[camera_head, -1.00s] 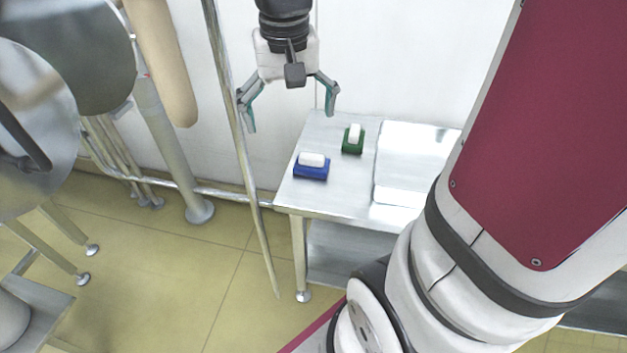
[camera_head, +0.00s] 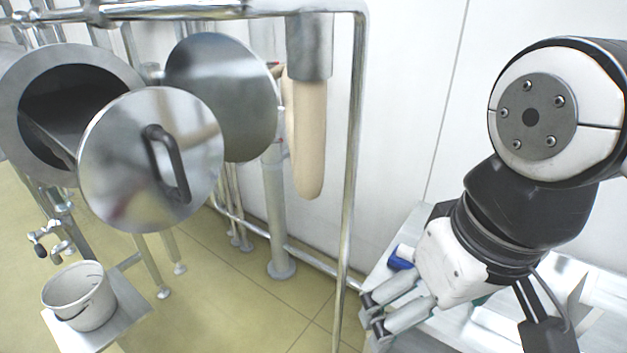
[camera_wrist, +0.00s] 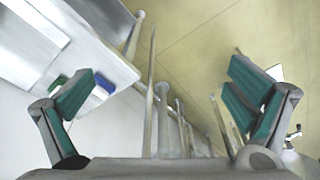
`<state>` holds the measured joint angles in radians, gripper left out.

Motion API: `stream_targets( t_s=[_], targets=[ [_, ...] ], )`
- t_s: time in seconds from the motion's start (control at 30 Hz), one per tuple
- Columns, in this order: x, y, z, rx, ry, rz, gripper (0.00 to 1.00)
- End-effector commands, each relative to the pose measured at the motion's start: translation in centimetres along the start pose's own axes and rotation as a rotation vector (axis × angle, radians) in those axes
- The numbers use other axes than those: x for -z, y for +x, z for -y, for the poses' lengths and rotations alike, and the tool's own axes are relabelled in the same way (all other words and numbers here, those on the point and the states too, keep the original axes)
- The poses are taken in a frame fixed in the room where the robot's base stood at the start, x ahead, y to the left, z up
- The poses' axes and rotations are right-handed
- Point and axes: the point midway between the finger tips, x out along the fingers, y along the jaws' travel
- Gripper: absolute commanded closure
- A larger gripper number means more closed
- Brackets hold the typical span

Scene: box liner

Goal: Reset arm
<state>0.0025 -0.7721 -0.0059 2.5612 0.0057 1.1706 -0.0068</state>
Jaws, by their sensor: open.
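My gripper (camera_head: 374,315) is at the lower right in the head view, in front of the metal table (camera_head: 408,232), its fingers pointing left. In the wrist view its two teal-padded fingers (camera_wrist: 165,85) are wide apart with nothing between them. A blue block (camera_head: 398,262) with a white piece on it is partly hidden behind my gripper. In the wrist view the blue block (camera_wrist: 104,86) is on the table, near its edge. A green block (camera_wrist: 60,82) is left of it, partly covered by a finger.
A round metal lid (camera_head: 120,180) with a black handle stands at the left, by an open vessel (camera_head: 75,95). A tan hanging sleeve (camera_head: 308,140) and a vertical pipe (camera_head: 350,180) are left of my arm. A metal pot (camera_head: 85,305) sits at the lower left.

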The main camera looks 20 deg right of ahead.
Motion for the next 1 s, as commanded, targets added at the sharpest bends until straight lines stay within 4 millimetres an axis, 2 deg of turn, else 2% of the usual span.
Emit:
stream_targets(
  t_s=[0.17, 0.4, 0.53, 0.7, 1.0],
  targets=[
    [0.3, -2.1, -0.1, -0.003, 0.000, -0.028, 0.01],
    [1.3, -7.8, -0.2, -0.010, -0.002, -0.119, 0.01],
    [1.7, -9.9, -0.2, -0.012, -0.003, -0.157, 0.01],
    [2.0, -10.9, -0.2, -0.014, -0.004, -0.182, 0.01],
    [2.1, -10.8, -0.3, -0.014, -0.004, -0.184, 0.01]
  ],
)
